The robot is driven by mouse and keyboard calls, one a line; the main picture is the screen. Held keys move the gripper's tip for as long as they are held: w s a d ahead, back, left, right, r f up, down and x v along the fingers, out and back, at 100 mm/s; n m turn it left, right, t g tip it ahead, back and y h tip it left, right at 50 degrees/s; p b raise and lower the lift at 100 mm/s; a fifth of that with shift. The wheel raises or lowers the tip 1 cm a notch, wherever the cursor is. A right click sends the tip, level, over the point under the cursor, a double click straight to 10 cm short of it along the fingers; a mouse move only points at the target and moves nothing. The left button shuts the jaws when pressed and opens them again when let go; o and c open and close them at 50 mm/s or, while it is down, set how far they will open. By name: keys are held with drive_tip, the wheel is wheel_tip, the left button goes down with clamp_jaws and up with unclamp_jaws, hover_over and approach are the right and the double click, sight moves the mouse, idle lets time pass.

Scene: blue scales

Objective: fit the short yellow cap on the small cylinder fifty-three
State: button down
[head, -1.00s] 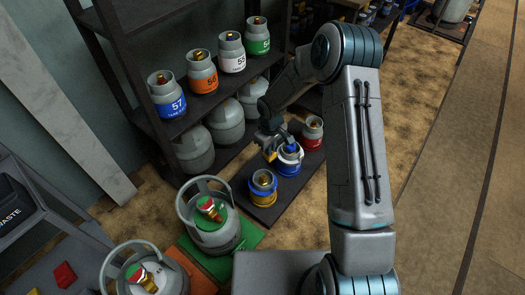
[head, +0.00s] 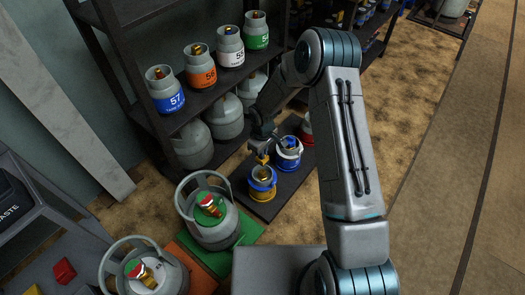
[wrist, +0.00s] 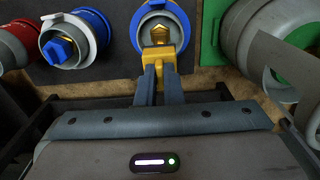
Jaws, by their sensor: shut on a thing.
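My gripper (wrist: 160,77) is shut on a small yellow cap (wrist: 158,56), held between its fingertips. The cap also shows in the head view (head: 263,158), small beside my gripper (head: 261,148). The same cylinder stands upright at the near end of a dark mat in the head view (head: 262,194). No number on it is readable.
A blue-and-white-collared cylinder (head: 288,160) and a red one (head: 305,130), partly behind my arm, stand farther along the dark mat (head: 285,192). Larger grey cylinders (head: 215,232) stand at the near left. A shelf rack (head: 205,103) holds numbered cylinders behind.

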drive_tip(key=b, duration=0.4)
hover_over(263, 172)
drive_tip(key=shift+f, duration=3.3)
drive_tip(key=shift+f, duration=0.15)
drive_tip(key=shift+f+b, duration=0.3)
drive_tip(key=shift+b, duration=0.1)
drive_tip(key=shift+f+b, duration=0.85)
drive_tip(key=shift+f, duration=0.4)
drive_tip(key=c, duration=1.5)
unclamp_jaws()
wheel_tip(263, 172, up, 14)
drive_tip(key=p, duration=0.5)
drive_tip(key=shift+p, duration=0.35)
